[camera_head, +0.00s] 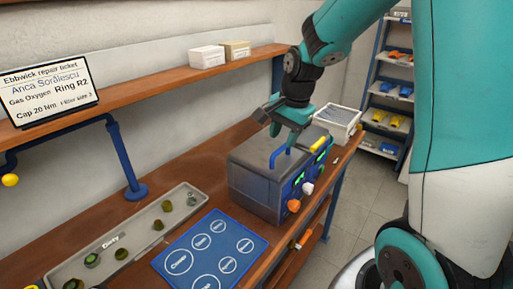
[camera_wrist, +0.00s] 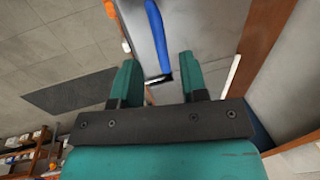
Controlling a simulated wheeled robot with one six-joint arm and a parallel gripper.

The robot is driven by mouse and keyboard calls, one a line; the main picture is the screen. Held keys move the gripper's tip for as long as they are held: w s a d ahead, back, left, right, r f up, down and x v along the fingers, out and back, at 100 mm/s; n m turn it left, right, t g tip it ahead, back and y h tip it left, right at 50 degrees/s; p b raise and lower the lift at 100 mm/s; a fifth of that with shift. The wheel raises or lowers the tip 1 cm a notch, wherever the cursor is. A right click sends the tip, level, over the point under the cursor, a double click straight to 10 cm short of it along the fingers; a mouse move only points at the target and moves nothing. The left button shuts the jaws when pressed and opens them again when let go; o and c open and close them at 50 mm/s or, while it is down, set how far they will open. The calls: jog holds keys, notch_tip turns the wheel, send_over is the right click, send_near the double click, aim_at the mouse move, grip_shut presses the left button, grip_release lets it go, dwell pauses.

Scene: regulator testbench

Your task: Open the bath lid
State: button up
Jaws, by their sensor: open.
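The bath is a grey box (camera_head: 255,190) on the wooden bench, with a flat lid (camera_head: 252,152) that looks closed. A blue bar handle (camera_head: 280,155) stands on the lid. My gripper (camera_head: 284,128) is open, with teal fingers, just above and behind the handle. In the wrist view the blue handle (camera_wrist: 157,30) runs from the top edge down to between the fingertips of my gripper (camera_wrist: 158,62). I see a gap on both sides of it and no contact. I cannot tell how deep the handle sits between the fingers.
The bath's front has orange and white knobs (camera_head: 294,205) and green lights. A yellow object (camera_head: 319,144) lies on its right side. A dirty-parts tray (camera_head: 130,235) and a blue mat (camera_head: 212,255) lie left and in front. A white bin (camera_head: 337,122) stands behind; a shelf (camera_head: 150,72) runs above.

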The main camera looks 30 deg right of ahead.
notch_tip(320, 180, up, 14)
jog(key=s+b, duration=0.1)
jog(key=s, duration=0.2)
jog(key=s+a+f+n+y, duration=0.1)
jog(key=s+a+f+n, duration=0.1)
jog(key=s+a+n, duration=0.2)
jog(key=s+a+f+n+y, duration=0.1)
jog(key=s+a+f+n, duration=0.2)
jog(key=a+n, duration=0.6)
jog(key=shift+s+a+f+g, duration=0.35)
jog(key=shift+s+a, duration=0.4)
jog(key=shift+a, duration=0.8)
